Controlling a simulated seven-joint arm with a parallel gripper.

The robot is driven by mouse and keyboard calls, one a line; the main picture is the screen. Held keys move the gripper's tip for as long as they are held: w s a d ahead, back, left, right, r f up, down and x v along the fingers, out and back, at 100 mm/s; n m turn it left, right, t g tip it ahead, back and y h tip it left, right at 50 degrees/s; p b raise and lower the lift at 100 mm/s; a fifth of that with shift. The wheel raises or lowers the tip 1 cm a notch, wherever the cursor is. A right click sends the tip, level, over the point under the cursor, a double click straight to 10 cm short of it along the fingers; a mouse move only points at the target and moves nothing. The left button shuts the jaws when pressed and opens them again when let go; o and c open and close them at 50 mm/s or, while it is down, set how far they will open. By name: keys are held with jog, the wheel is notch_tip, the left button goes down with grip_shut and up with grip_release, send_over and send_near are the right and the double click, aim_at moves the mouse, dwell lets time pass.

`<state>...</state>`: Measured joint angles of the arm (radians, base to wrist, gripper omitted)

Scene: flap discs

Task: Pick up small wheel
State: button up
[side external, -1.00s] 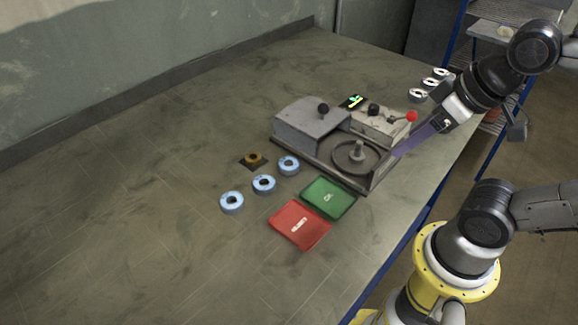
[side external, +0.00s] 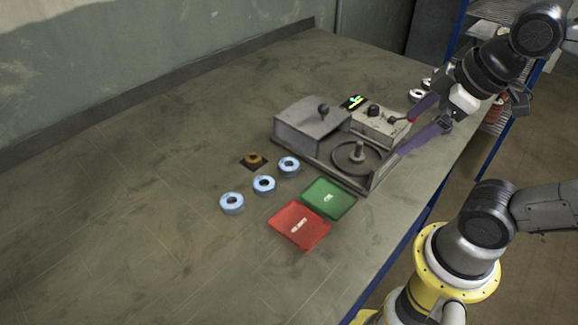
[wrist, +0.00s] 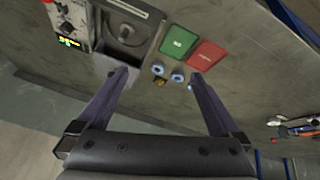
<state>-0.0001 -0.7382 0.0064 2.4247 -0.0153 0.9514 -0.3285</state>
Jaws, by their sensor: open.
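Three blue-rimmed wheels lie in a slanted row on the bench: a near one (side external: 232,203), a middle one (side external: 264,184) and a far one (side external: 289,166). A smaller brown ring (side external: 254,159) sits on a dark square beside the far one. I cannot tell which of these is the small wheel. My gripper (side external: 404,137) is open and empty, above the right side of the grey machine, well right of the row. In the wrist view my fingers (wrist: 158,76) are spread, with blue wheels showing between them; the right finger partly covers one.
The grey machine (side external: 297,126) with a round spindle plate, knobs and a red-tipped lever stands between my gripper and the row. A green tray (side external: 328,198) and a red tray (side external: 299,226) lie in front. White discs (side external: 416,95) are at the back right. The left bench is clear.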

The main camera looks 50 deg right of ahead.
jog(key=w+r+n+g, duration=0.1)
jog(key=w+r+n, duration=0.3)
jog(key=w+n, duration=0.25)
jog(key=n+g+h, duration=0.1)
jog(key=n+g, duration=0.4)
jog(key=n, duration=0.3)
send_over(288, 159)
jog(key=a, duration=0.3)
notch_tip(288, 159, down, 11)
jog(key=f, duration=0.4)
jog(key=s+d+f, duration=0.1)
jog(key=f, duration=0.8)
jog(key=shift+s+d+f, duration=0.15)
jog(key=shift+d+f, duration=0.2)
jog(key=c, duration=1.4)
